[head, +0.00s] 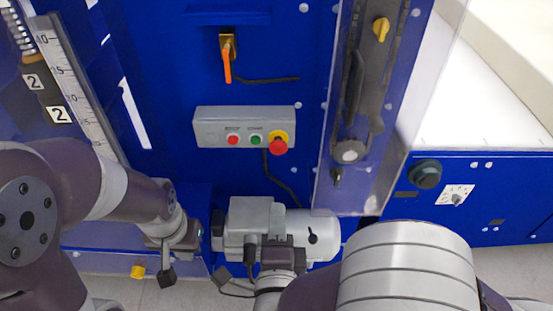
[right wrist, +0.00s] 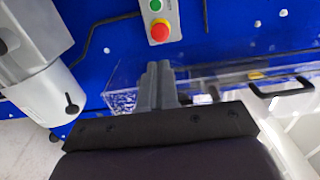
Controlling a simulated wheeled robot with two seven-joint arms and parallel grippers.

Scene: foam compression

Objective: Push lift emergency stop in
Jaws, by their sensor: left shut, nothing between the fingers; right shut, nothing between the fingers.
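The emergency stop (head: 278,147) is a red mushroom button on a yellow base, at the right end of a grey control box (head: 212,133). It also shows at the top of the right wrist view (right wrist: 160,31). Whether it is in or out I cannot tell. My right gripper (head: 277,241) is shut and empty, below the box in the head view. In the right wrist view its grey fingers (right wrist: 158,72) point up towards the button, with a gap in the picture between. My left gripper (head: 167,274) is shut and empty, low and left of the box.
The box also carries a small red button (head: 233,140) and a green button (head: 256,140). A grey and white motor (head: 250,215) sits below it. An orange-handled switch (head: 227,60) is above. A clear panel (head: 345,190) stands to the right. Blue panel around the box is mostly bare.

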